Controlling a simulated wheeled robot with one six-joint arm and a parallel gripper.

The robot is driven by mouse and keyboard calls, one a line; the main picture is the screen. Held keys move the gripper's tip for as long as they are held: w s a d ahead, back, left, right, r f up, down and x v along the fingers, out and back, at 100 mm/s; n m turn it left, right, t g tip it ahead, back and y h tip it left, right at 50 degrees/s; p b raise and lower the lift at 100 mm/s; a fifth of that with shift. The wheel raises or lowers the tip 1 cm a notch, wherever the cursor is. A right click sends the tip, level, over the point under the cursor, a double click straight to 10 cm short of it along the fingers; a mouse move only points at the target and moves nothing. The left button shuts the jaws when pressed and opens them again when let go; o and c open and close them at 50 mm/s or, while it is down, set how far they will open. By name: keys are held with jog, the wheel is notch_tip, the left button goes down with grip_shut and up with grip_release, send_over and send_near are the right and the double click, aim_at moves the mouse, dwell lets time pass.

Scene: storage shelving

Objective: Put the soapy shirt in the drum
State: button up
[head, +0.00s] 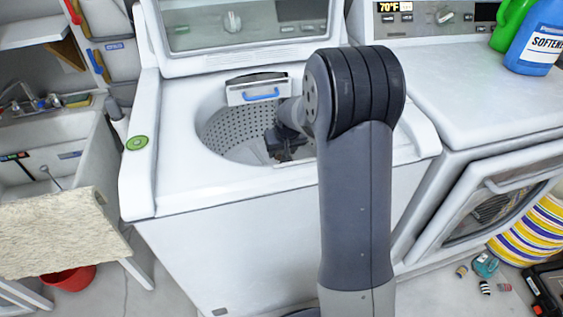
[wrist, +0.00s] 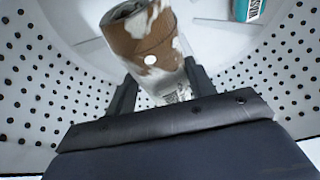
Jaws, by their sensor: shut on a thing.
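The drum (head: 226,130) is the perforated tub of the open top-loading washer. Its dotted wall also surrounds the wrist view (wrist: 45,95). My gripper (head: 287,147) is down inside the drum opening. In the wrist view, my gripper (wrist: 158,88) is shut on a rolled, brown bundle with white foamy patches, which I take as the soapy shirt (wrist: 140,38). The shirt is between the fingers, inside the drum's walls. I cannot tell whether it touches the drum floor. In the head view the shirt is hidden or too small to make out.
A drawer with a blue handle (head: 262,94) sits at the drum's back rim. The washer's lid (head: 240,25) stands open behind. A dryer (head: 480,100) with jugs on top is at right. A sink (head: 50,140) and a board (head: 60,235) are at left.

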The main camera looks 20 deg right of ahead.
jog(key=shift+f, duration=1.85)
jog(key=shift+f+b, duration=0.6)
jog(key=shift+b, duration=0.15)
jog(key=o, duration=1.1)
jog(key=shift+o, duration=0.2)
